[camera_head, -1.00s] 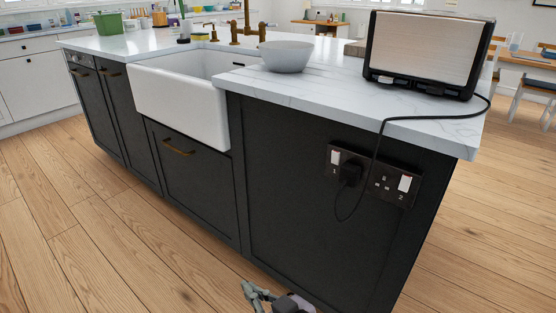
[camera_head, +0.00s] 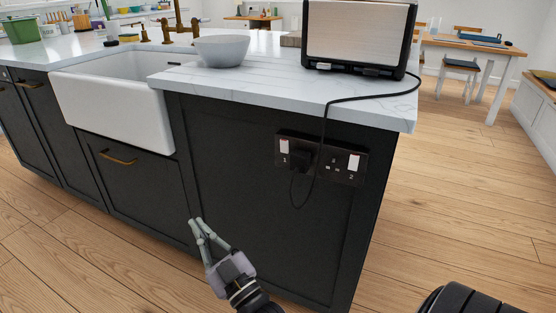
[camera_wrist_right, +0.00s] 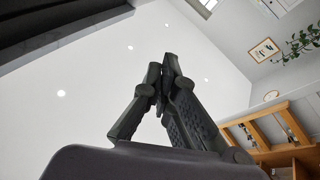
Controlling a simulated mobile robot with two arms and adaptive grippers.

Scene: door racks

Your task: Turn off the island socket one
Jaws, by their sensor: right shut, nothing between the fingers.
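The double socket (camera_head: 322,157) is on the dark end panel of the island. It has a white switch marked 1 (camera_head: 284,146) on its left and a white switch marked 2 (camera_head: 353,162) on its right. A black plug (camera_head: 300,160) sits beside switch 1, with its cable running up to the toaster. My right gripper (camera_head: 196,221) is in front of the panel, lower and to the left of the socket, apart from it. Its fingers look shut and empty in the right wrist view (camera_wrist_right: 169,58). My left gripper is out of view.
The toaster (camera_head: 358,35) and a grey bowl (camera_head: 221,50) stand on the white worktop (camera_head: 270,87), whose edge overhangs the socket. A white sink (camera_head: 112,100) is at the left. Wooden floor (camera_head: 450,220) is open to the right of the island.

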